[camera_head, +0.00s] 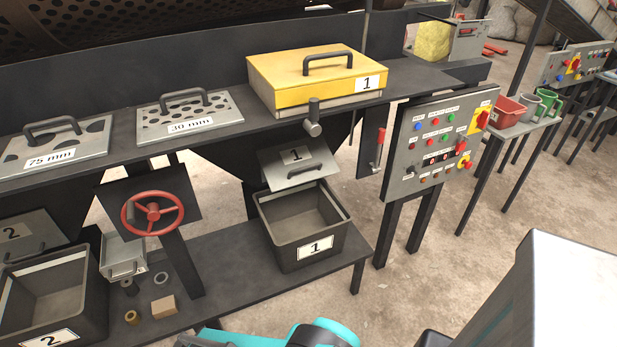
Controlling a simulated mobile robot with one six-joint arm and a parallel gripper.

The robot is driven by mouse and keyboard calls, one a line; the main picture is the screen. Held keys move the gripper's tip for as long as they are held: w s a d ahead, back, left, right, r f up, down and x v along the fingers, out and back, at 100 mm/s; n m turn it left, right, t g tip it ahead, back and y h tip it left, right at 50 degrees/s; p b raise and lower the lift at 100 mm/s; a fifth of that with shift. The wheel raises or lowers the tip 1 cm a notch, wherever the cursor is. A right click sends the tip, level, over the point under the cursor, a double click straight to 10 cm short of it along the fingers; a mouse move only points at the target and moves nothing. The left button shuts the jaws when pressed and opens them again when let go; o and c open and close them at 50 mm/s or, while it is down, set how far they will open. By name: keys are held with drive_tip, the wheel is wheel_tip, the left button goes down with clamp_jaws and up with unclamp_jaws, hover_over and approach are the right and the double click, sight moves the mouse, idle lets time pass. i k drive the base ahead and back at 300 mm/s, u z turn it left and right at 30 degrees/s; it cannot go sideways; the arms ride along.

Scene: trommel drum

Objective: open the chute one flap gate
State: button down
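The chute one flap gate (297,164) is a grey plate marked "1" with a dark handle along its lower part. It slants beneath the black bench, above the back of a black bin (322,226) also marked "1". Its lower edge overlaps the bin's back rim in the picture; I cannot tell whether they touch. The chute behind the plate is mostly hidden. The bin looks empty. Teal and dark parts of my arm show at the bottom edge, apart from the flap. My gripper's fingers are not in view.
A yellow lidded box (290,75) marked "1" sits above the flap, with a dark knob (313,118) below it. A control panel (437,140) and a red-handled lever (380,140) stand right. A red handwheel (152,213) is left. Floor in front is clear.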

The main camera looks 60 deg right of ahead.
sight(285, 166)
drive_tip(key=z, duration=0.35)
drive_tip(key=k, duration=1.35)
drive_tip(key=u, duration=0.3)
drive_tip(key=i, duration=0.95)
drive_tip(key=u, duration=0.05)
